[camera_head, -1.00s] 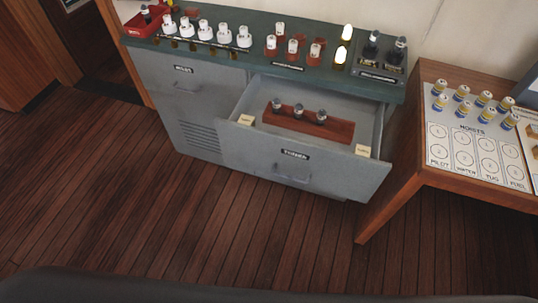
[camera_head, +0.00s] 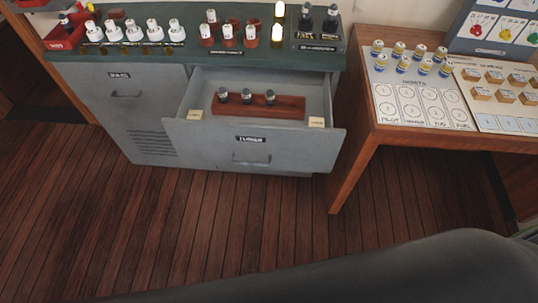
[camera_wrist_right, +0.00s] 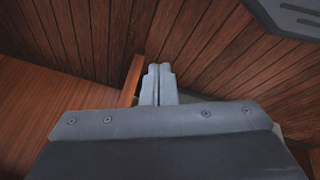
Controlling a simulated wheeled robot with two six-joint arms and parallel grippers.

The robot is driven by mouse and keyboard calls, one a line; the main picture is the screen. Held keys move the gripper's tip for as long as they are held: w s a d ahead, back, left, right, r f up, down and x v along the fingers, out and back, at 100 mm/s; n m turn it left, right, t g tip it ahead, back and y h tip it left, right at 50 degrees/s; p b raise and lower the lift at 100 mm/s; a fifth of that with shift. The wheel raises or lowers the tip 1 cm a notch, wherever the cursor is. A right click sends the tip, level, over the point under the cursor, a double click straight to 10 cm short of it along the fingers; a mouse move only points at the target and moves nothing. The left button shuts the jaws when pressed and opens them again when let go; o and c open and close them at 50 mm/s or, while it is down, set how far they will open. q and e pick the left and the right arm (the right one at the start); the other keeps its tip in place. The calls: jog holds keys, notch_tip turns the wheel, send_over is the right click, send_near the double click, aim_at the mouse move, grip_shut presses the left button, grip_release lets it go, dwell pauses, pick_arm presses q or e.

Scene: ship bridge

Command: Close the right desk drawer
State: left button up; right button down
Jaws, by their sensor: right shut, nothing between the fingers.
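The right desk drawer (camera_head: 254,147) is grey and pulled out from the grey desk cabinet (camera_head: 120,100) in the head view. Its front has a handle and a dark label. Inside it lies a reddish wooden block (camera_head: 285,107) holding several dark-capped bottles. My right gripper (camera_wrist_right: 159,72) is in the right wrist view, its two fingers together and empty, above the wooden floor and apart from the drawer. My left gripper is not in view.
A wooden table (camera_head: 350,165) with cards and small bottles stands right of the cabinet. The green desk top (camera_head: 200,62) carries several bulbs and a red bin (camera_head: 62,38). The floor (camera_head: 220,215) before the drawer is clear.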

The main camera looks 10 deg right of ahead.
jog(key=w+a+r+n+t+b, duration=0.1)
jog(key=w+r+n+t+b, duration=0.3)
jog(key=w, duration=0.9)
jog(key=n+t+y+b, duration=0.65)
jog(key=n+y, duration=0.35)
jog(key=n, duration=0.8)
send_near(277, 151)
jog(key=s, duration=0.7)
jog(key=shift+t, duration=0.35)
jog(key=x, duration=0.3)
jog(key=d+x, duration=0.1)
jog(key=x, duration=0.3)
jog(key=w+d+p+x, duration=0.1)
jog(key=x, duration=0.3)
jog(key=shift+w+a+f, duration=0.15)
jog(key=shift+w+a, duration=0.05)
jog(key=shift+w, duration=0.05)
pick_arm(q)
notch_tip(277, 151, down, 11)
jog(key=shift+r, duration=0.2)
pick_arm(e)
jog(key=shift+w+d, duration=0.2)
jog(key=shift+w, duration=0.3)
jog(key=shift+w, duration=0.15)
